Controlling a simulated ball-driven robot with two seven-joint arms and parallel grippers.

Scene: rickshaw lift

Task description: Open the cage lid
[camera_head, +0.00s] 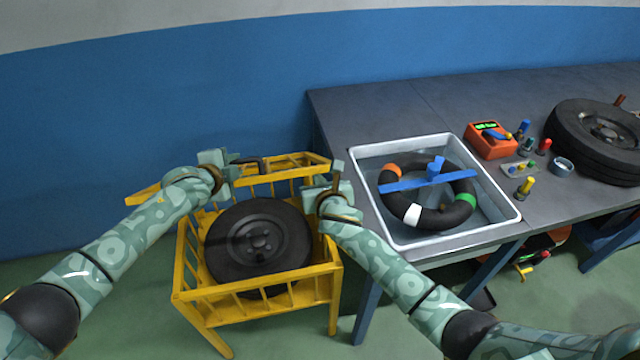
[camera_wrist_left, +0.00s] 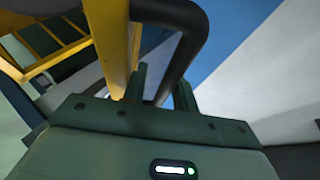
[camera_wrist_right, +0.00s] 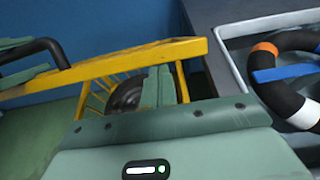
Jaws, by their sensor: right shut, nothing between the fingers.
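The yellow cage (camera_head: 183,265) stands on the floor with a black wheel (camera_head: 258,240) in it. The slatted yellow lid (camera_head: 290,185) shows raised at the cage's far side, leaving the wheel visible from above. A black handle (camera_head: 250,162) is on the lid's far edge; it also shows in the left wrist view (camera_wrist_left: 190,58). My left gripper (camera_head: 230,166) has its fingers apart around the handle; a firm grip cannot be made out. My right gripper (camera_head: 337,178) is shut and empty at the cage's right far corner, in front of yellow bars (camera_wrist_right: 183,80) in the right wrist view.
A grey table (camera_head: 380,112) stands right of the cage, close to my right gripper. It holds a white-rimmed water basin (camera_head: 505,190) with a black ring (camera_head: 457,212), an orange meter (camera_head: 487,150), small tools and another wheel (camera_head: 590,150). A blue wall (camera_head: 150,110) is behind.

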